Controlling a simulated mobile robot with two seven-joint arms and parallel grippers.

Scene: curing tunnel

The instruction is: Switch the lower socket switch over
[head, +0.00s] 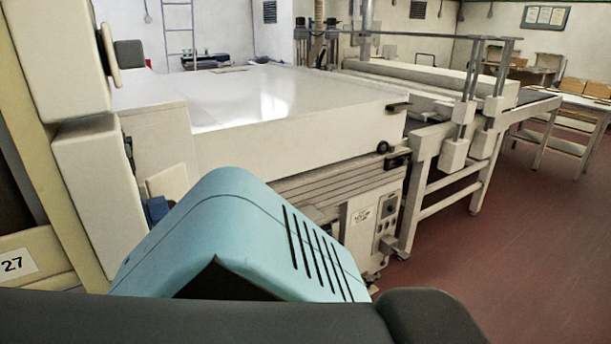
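On a cream post at the left edge, two pale boxes sit one above the other, seen from the side. The upper box (55,55) carries a round knob (108,50) on its right face. The lower box (100,200) has a thin dark part (129,153) on its right side, perhaps its switch, seen edge-on, so its position cannot be told. A cream flap (167,182) and a blue part (157,209) stick out below it. Neither of my grippers is in view.
A light blue slotted housing (245,230) fills the near middle and overlaps the lower box's bottom. A large white machine (260,110) with a control panel (387,212) stands behind. Red floor (500,260) is clear at right.

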